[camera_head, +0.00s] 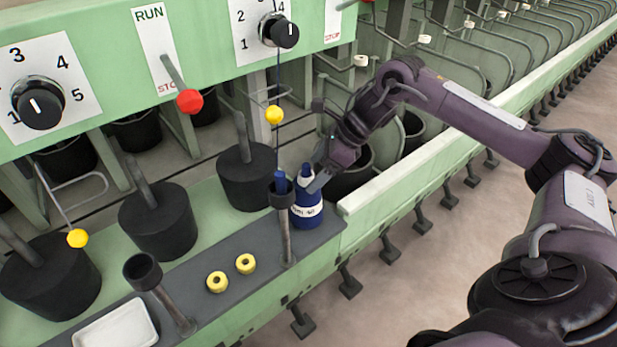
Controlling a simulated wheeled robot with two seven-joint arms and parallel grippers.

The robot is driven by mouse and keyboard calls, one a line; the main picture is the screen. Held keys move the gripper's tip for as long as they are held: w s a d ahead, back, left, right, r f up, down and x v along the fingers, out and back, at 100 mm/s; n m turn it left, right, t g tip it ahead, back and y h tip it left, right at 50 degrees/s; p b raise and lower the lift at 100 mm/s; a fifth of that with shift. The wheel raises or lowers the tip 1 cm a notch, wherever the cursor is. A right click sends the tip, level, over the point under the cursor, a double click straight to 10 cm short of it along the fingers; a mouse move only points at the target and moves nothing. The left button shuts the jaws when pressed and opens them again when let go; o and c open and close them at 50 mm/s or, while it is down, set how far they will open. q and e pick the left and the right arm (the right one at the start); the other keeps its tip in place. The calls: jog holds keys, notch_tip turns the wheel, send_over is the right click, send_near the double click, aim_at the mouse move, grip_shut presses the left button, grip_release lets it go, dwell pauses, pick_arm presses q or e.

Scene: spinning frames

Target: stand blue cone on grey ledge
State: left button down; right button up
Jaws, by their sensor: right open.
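The blue cone (308,212), dark blue with a white printed band, stands upright at the right end of the grey ledge (232,298). Its narrow top is beside the fingers of my right gripper (314,181). My right gripper is open and reaches down from the upper right. Whether its fingers touch the cone cannot be told. A dark cup on a post (283,195) stands just left of the cone and hides part of it. A blue tip sticks up out of this cup. My left gripper is not in view.
Two yellow rings (217,281) and a white tray (116,327) lie on the ledge. Another cup on a post (143,271) stands to the left. Black weights with handles (157,222) line the back. A red-knobbed lever (189,101) and yellow balls on rods hang above.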

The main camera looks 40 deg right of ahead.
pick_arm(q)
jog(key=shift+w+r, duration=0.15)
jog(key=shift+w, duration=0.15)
pick_arm(e)
jog(key=v, duration=0.7)
jog(key=shift+r, duration=0.2)
jog(key=shift+s, duration=0.15)
